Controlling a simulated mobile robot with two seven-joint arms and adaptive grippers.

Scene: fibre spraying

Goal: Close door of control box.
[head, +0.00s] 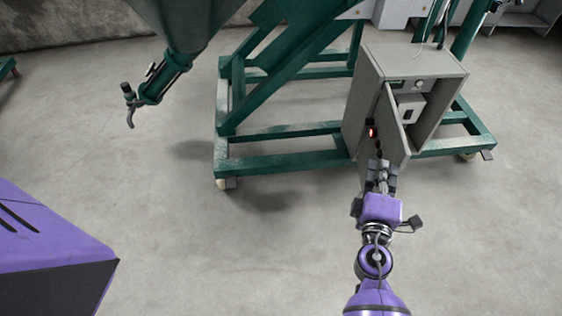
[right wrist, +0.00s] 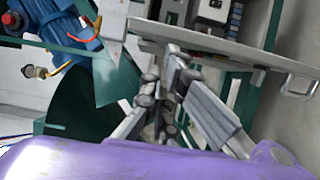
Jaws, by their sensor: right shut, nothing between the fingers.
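The grey control box (head: 448,84) stands on the green frame, its front open in the head view. Its door (head: 394,123) stands out towards me from the left side of the box, and a red light shows beside it. In the right wrist view the door (right wrist: 215,45) runs edge-on across the top, with a metal handle (right wrist: 300,83) at right. My right gripper (head: 382,168) is shut and empty at the door's lower near end; its fingers (right wrist: 172,68) show just below the door panel. I cannot tell whether they touch it. My left gripper is out of view.
The green wheeled frame (head: 285,163) spans the middle and carries the box. A green hopper with a nozzle (head: 150,85) hangs at upper left. In the right wrist view a blue motor (right wrist: 75,40) lies at left. The concrete floor in front is clear.

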